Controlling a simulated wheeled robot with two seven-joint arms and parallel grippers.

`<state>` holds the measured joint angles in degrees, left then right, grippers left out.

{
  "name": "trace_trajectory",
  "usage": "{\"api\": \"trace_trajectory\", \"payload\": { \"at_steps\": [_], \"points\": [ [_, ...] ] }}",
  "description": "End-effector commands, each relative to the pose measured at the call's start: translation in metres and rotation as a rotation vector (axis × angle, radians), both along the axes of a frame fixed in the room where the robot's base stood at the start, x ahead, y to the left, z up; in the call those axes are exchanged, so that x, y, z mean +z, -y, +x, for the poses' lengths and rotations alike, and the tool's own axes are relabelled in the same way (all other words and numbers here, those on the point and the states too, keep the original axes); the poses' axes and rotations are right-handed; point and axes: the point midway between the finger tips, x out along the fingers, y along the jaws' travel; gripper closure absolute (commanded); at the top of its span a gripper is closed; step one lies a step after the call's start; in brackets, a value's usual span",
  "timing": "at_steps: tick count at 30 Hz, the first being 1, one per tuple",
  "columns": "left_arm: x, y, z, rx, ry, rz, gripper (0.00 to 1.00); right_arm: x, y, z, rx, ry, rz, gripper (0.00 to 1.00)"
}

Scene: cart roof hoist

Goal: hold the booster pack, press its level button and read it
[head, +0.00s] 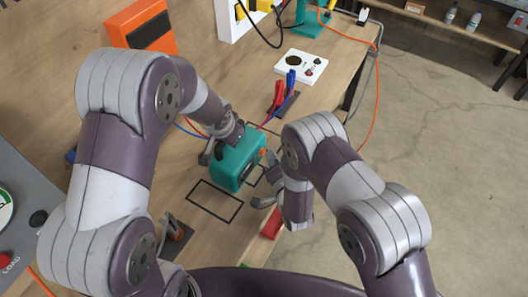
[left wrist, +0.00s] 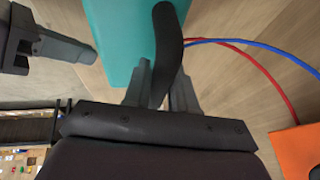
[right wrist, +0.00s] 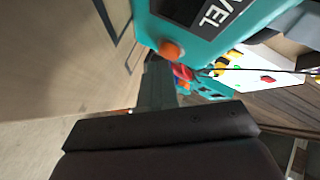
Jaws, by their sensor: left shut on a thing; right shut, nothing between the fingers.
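The teal booster pack (head: 232,160) is above the wooden bench, tilted in the head view. My left gripper (left wrist: 158,88) is shut on the pack's black handle (left wrist: 168,40); the teal body (left wrist: 115,35) is beside it. The pack's face shows LEVEL lettering (right wrist: 220,14), a dark display (right wrist: 180,10) and an orange button (right wrist: 171,50) in the right wrist view. No reading can be made out on the display. My right gripper (right wrist: 158,72) is shut and empty, its tip close to the button. I cannot tell whether it touches.
A black outlined rectangle (head: 215,201) lies bare on the bench. An orange box (head: 142,27) stands at the back left. A grey panel (head: 30,185) is at the left.

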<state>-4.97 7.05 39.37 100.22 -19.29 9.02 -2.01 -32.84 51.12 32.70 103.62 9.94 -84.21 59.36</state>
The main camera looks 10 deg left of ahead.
Motion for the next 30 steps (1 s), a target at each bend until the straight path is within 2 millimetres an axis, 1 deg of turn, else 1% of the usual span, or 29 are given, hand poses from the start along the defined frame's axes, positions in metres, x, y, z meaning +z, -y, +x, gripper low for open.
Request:
{"api": "trace_trajectory", "payload": {
  "at_steps": [21, 26, 30],
  "points": [
    [0.0008, 0.0001, 0.0006, 0.0, 0.002, 0.0, 1.0, 0.0004, -0.0058, 0.0025, 0.001, 0.001, 0.0, 1.0],
    [0.0008, 0.0001, 0.0006, 0.0, 0.002, 0.0, 1.0, 0.0003, -0.0035, 0.0016, 0.001, 0.001, 0.0, 1.0],
    [0.0008, 0.0001, 0.0006, 0.0, 0.002, 0.0, 1.0, -0.0002, 0.0034, -0.0012, -0.001, -0.001, 0.0, 1.0]
  ]
}}
